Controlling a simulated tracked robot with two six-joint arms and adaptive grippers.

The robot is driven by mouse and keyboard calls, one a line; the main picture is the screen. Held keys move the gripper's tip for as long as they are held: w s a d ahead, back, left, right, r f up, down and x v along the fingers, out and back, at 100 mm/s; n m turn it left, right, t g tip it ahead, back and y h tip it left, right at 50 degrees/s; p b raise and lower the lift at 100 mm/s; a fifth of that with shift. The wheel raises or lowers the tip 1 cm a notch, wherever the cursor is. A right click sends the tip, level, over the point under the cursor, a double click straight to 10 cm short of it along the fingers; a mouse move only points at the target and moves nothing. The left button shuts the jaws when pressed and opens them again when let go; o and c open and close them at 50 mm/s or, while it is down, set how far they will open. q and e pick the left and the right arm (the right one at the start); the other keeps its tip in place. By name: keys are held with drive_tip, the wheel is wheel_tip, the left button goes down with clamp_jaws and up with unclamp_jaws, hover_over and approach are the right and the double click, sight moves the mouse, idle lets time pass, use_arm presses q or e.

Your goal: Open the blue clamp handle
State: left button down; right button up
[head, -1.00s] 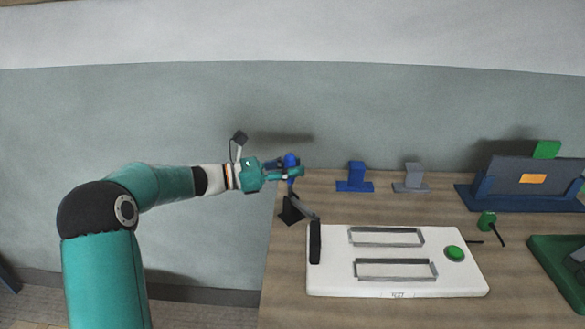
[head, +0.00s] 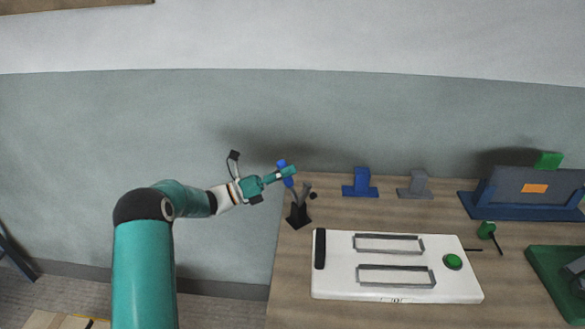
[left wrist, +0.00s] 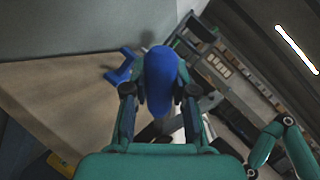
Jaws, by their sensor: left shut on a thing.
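The blue clamp handle (head: 282,165) is up at the back left of the table. My left gripper (head: 288,172) is shut on it, with the arm coming in from the left. In the left wrist view the handle (left wrist: 162,80) stands large between the two fingers of the left gripper (left wrist: 161,98). The black clamp base (head: 298,216) stands on the table below, beside the white mould. The clamp's arm, with a dark tip (head: 313,196), is raised clear of the mould. My right gripper is not in view.
The white mould (head: 340,285) with two framed slots and a green button (head: 453,262) lies in front. A blue stand (head: 361,184) and a grey stand (head: 415,185) are behind. A blue rack (head: 520,203) and a green tray (head: 545,265) are on the right.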

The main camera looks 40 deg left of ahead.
use_arm(q)
drive_tip(key=shift+w+a+f+n+t+y, duration=0.2)
drive_tip(key=shift+a+f+n+t, duration=0.25)
drive_tip(key=shift+n, duration=0.5)
drive_tip(key=shift+w+a+f+n+t+y, duration=0.1)
drive_tip(key=shift+a+f+n+t+y, duration=0.3)
drive_tip(key=shift+n, duration=0.55)
drive_tip(key=shift+s, duration=0.1)
drive_tip(key=c, duration=0.9)
unclamp_jaws()
drive_tip(key=shift+a+f, duration=0.1)
drive_tip(key=shift+f, duration=0.1)
drive_tip(key=shift+r, duration=0.1)
drive_tip(key=v, duration=1.1)
drive_tip(key=shift+s+a+f, duration=0.15)
drive_tip(key=shift+s+f, duration=0.15)
